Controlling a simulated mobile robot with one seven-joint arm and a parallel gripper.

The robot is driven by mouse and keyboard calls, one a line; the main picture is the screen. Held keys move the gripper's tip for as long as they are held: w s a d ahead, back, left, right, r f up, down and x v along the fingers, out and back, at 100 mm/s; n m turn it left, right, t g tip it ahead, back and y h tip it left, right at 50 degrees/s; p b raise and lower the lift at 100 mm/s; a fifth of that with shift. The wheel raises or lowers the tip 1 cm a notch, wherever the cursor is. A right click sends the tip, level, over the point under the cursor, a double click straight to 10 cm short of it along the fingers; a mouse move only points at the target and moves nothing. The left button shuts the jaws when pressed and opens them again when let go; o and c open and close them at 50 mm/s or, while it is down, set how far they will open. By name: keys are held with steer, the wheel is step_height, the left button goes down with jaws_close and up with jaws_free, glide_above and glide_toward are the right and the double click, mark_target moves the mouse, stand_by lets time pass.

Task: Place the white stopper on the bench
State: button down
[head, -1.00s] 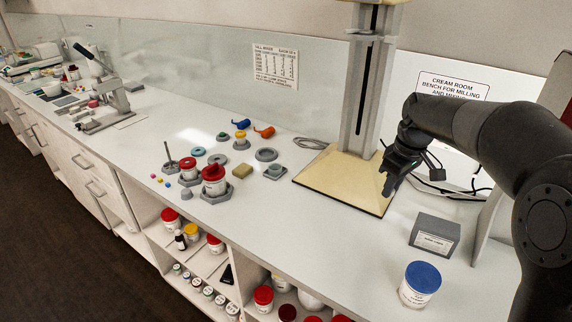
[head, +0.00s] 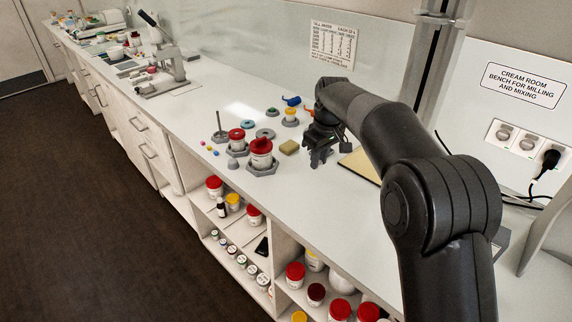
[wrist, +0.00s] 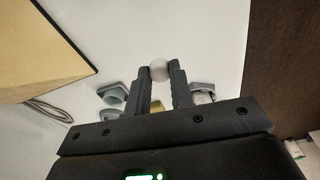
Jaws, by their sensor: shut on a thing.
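The white stopper (wrist: 159,70) shows in the wrist view as a small, pale, rounded thing between my fingertips. My gripper (wrist: 160,80) is shut on it. In the head view my gripper (head: 320,160) points down over the bench (head: 215,88), just right of a tan block. The stopper cannot be made out there. I cannot tell how high it is above the bench top.
Left of my gripper stand a tan block (head: 289,147), red-lidded jars (head: 261,153) in grey holders and a yellow-topped piece (head: 290,116). A stand's cream base (wrist: 35,45) lies close by. Open shelves with several jars (head: 295,273) are below the bench front.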

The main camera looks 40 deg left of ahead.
glide_above(290, 184)
steer(key=f, duration=0.5)
steer(key=shift+s+d, duration=0.15)
steer(key=shift+d, duration=0.1)
steer(key=shift+f, duration=2)
steer(key=shift+f, duration=0.1)
steer(key=c, duration=1.3)
jaws_free()
